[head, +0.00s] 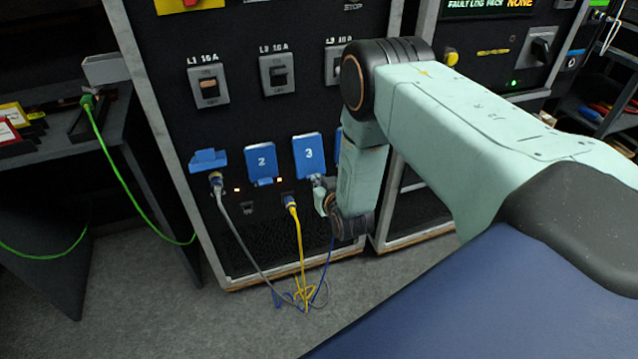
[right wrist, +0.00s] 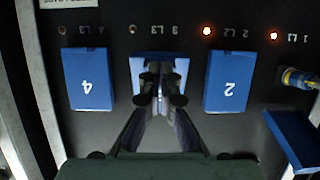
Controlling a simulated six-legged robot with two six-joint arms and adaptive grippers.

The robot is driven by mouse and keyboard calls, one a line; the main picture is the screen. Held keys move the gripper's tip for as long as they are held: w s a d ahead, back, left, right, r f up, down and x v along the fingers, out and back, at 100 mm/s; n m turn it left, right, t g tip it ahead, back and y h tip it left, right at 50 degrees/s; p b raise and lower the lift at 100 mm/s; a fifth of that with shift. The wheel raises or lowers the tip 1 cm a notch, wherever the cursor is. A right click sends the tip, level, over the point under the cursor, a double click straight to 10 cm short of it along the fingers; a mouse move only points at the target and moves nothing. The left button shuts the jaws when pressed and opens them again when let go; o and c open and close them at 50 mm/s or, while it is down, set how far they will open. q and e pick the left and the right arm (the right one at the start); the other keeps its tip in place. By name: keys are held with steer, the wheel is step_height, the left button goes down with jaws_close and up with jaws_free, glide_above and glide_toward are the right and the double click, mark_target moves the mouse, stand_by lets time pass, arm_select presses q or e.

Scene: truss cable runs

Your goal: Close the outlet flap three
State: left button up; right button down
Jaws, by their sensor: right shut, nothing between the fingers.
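Outlet flap three (head: 308,150) is a blue cover with a white 3, facing outward on the black panel. In the right wrist view, which is upside down, flap three (right wrist: 136,72) is partly hidden behind my fingers. I cannot tell whether it lies flush. My right gripper (head: 320,185) is at its lower edge in the head view. In the wrist view the right gripper's fingertips (right wrist: 160,92) are together in front of the flap, with nothing between them. Whether they touch it is unclear. My left gripper is not in view.
Flap one (head: 208,158) is raised, with a grey cable plugged below. Yellow and blue cables (head: 300,250) hang to the floor. A side shelf (head: 75,150) stands left.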

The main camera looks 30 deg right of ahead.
steer(key=shift+w+d+f+t+h+b, duration=0.25)
steer(key=shift+w+f+t+b, duration=0.8)
steer(key=shift+b, duration=1.2)
steer(key=shift+w+d+f+t+h+b, duration=0.2)
steer(key=shift+w+f+t+b, duration=0.8)
steer(key=shift+b, duration=1.25)
steer(key=shift+s+r, duration=0.2)
steer(key=shift+r, duration=0.2)
steer(key=shift+s+t, duration=0.1)
steer(key=shift+t, duration=0.15)
